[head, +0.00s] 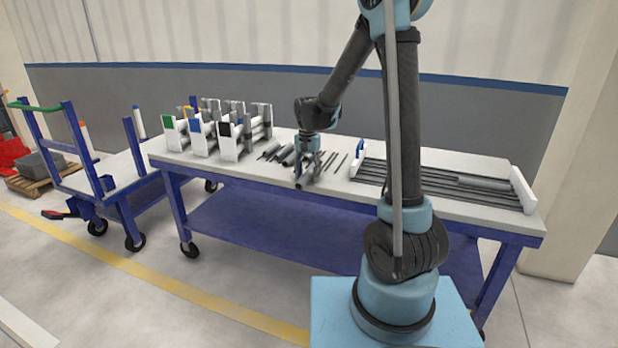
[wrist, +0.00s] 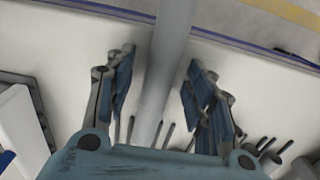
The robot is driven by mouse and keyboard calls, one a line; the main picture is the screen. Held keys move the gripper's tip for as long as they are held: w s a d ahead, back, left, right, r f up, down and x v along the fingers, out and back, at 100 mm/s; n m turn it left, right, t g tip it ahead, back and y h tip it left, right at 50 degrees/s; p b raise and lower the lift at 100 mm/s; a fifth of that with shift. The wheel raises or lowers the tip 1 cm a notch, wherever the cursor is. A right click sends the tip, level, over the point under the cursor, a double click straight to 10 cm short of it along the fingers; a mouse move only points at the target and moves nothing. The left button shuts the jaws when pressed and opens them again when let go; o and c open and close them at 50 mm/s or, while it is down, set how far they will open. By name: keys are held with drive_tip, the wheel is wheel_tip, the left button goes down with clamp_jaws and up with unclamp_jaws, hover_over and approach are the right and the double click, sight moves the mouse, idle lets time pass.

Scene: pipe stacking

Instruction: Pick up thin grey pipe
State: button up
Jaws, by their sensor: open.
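My gripper (head: 307,168) is over the middle of the workbench in the head view, pointing down, near the front edge. In the wrist view my gripper (wrist: 161,62) is open, with one finger on each side of a grey pipe (wrist: 165,75). A gap shows between the pipe and each finger. In the head view a grey pipe end (head: 303,183) shows just under the fingers.
The workbench (head: 455,212) has a white-ended rack (head: 522,188) of long dark pipes at right. White stands with green, blue and black marks (head: 228,140) hold pipes at left. A blue-framed cart (head: 95,185) stands left of the bench.

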drive_tip(key=shift+c, duration=0.6)
drive_tip(key=c, duration=1)
drive_tip(key=shift+c, duration=0.2)
